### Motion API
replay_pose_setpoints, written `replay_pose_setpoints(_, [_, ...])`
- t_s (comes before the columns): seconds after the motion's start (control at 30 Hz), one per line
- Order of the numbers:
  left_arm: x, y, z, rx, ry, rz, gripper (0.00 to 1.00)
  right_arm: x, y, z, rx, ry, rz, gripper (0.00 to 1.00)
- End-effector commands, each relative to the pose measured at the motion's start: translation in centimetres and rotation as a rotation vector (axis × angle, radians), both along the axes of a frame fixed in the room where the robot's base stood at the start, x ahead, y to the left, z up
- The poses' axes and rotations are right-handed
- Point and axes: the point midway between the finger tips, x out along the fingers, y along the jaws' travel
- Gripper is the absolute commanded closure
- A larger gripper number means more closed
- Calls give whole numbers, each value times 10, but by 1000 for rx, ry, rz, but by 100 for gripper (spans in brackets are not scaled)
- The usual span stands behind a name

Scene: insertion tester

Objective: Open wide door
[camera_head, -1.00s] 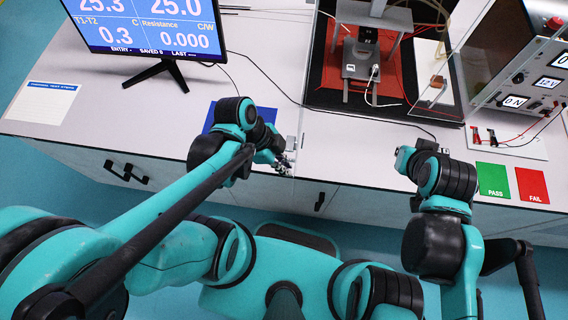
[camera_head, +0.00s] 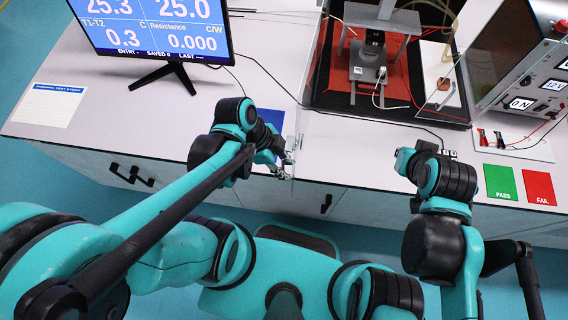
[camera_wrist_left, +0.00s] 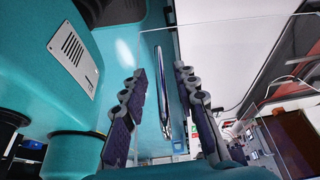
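A clear panel, seemingly the wide door (camera_head: 307,75), shows edge-on at the left of the tester. In the left wrist view a clear pane (camera_wrist_left: 235,50) spans the upper right. A slim shiny vertical handle (camera_wrist_left: 162,85) stands between the spread, dark-padded fingers of my left gripper (camera_wrist_left: 163,115). Gaps show on both sides of it. In the head view my left gripper (camera_head: 284,158) is at the bench's front edge by the panel's lower end, partly hidden by its arm. My right gripper (camera_head: 404,158) is over the bench's front, mostly hidden by its wrist.
The tester stage (camera_head: 367,75) stands on a red and black base behind the panel. A monitor (camera_head: 155,25) stands left, a power unit (camera_head: 525,95) right. Green PASS (camera_head: 500,183) and red FAIL (camera_head: 538,187) cards lie at the right front. Cables cross the bench.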

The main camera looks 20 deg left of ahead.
Motion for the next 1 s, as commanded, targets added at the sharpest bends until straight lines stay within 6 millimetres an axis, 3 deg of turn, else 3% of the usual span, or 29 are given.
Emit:
replay_pose_setpoints(0.37, [0, 6, 14, -1, -1, 3, 71, 0, 0, 0, 0, 0, 0, 100])
replay_pose_setpoints(0.8, [-5, 35, 85, -1, 0, 3, 71, 0, 0, 0, 0, 0, 0, 100])
replay_pose_setpoints(1.0, [-5, 44, 106, 0, -1, 1, 71, 0, 0, 0, 0, 0, 0, 100])
